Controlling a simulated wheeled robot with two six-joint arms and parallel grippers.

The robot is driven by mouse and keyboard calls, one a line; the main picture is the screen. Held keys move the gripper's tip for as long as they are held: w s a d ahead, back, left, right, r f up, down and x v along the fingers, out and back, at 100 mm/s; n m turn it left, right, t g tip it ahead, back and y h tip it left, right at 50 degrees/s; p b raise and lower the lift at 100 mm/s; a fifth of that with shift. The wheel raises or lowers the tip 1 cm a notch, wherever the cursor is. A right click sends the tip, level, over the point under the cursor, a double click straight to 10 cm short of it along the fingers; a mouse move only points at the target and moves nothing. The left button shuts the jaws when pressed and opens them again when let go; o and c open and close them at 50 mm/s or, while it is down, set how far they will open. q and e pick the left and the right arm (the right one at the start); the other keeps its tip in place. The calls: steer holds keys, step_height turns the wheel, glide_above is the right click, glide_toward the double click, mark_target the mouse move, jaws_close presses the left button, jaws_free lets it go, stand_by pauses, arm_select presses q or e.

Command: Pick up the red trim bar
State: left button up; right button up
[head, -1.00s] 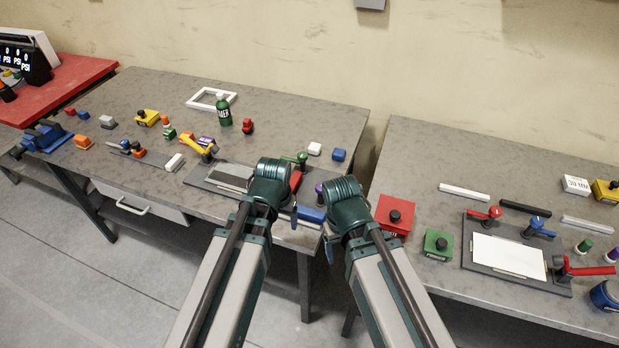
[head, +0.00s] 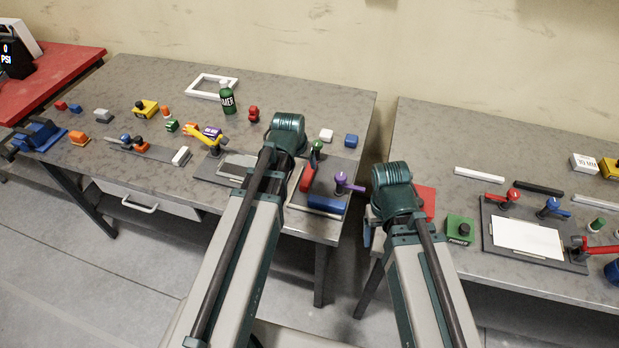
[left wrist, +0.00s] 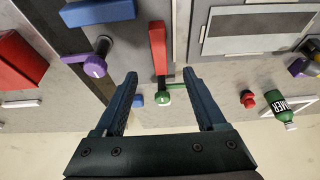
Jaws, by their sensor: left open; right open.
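The red trim bar (head: 308,178) lies on the left table's fixture, beside the green-knobbed clamp (head: 316,148), in the head view. In the left wrist view the red bar (left wrist: 157,45) runs lengthwise, its near end just beyond my left fingertips, with the green knob below it. My left gripper (left wrist: 161,80) is open and empty, its fingers on either side of the bar's line. In the head view my left wrist hides its fingers. My right gripper (head: 368,233) is mostly hidden behind its own wrist, near the gap between the tables.
A blue bar (head: 327,205) and purple-knobbed clamp (head: 343,184) stand close to the red bar. A green bottle (head: 227,98) and small red part (head: 253,114) stand behind. A red box (head: 427,199) and green box (head: 460,229) sit on the right table.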

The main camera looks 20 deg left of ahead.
arm_select(q)
steer(key=b, duration=0.6)
glide_above(308, 173)
steer(key=s, duration=0.3)
steer(key=f, duration=0.6)
steer(key=shift+s+a+f, duration=0.1)
steer(key=shift+s+f, duration=0.1)
steer(key=shift+w+b+x, duration=0.25)
steer(key=shift+b+x, duration=0.8)
steer(key=shift+x, duration=0.35)
steer(key=shift+w+b+x, duration=0.2)
steer(key=shift+b+x, duration=0.85)
steer(key=shift+x, duration=0.35)
steer(key=shift+r, duration=0.3)
jaws_close()
